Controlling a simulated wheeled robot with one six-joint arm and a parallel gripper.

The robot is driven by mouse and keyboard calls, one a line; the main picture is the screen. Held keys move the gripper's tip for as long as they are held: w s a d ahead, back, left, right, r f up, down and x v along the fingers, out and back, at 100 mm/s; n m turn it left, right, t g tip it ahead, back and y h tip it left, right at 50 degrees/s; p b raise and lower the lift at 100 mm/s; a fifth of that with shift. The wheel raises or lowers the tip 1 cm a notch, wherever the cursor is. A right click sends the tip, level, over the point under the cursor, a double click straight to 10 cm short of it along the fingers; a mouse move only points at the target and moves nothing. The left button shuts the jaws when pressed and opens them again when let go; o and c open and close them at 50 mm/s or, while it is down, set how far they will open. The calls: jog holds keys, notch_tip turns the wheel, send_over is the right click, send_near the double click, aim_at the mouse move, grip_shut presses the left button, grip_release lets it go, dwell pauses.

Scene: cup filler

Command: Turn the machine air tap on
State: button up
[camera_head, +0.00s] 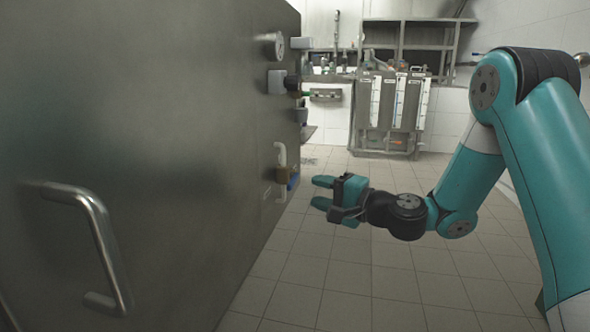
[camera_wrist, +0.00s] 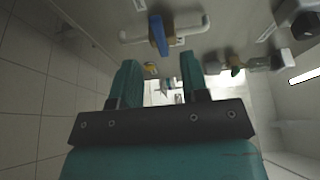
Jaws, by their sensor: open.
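The air tap's blue handle (camera_head: 293,181) sits on a brown-bodied valve in a white pipe (camera_head: 281,154) on the side of the steel machine. In the wrist view the blue handle (camera_wrist: 158,36) lies across the white pipe (camera_wrist: 190,31), beyond the fingertips. My gripper (camera_head: 321,192) is open and empty, just right of the tap in the head view, with its fingers pointing toward the machine. In the wrist view my gripper (camera_wrist: 159,62) has one finger on each side of the handle in the picture. I see no contact with it.
The large steel machine (camera_head: 150,130) fills the left, with a bar handle (camera_head: 97,225) on its front panel. Other fittings (camera_head: 277,81) stick out above the tap. A steel rack (camera_head: 390,110) stands at the back. The tiled floor (camera_head: 370,270) around my arm is clear.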

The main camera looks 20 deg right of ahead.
aim_at(294, 184)
jog(key=x, duration=0.7)
jog(key=shift+f, duration=0.1)
grip_shut()
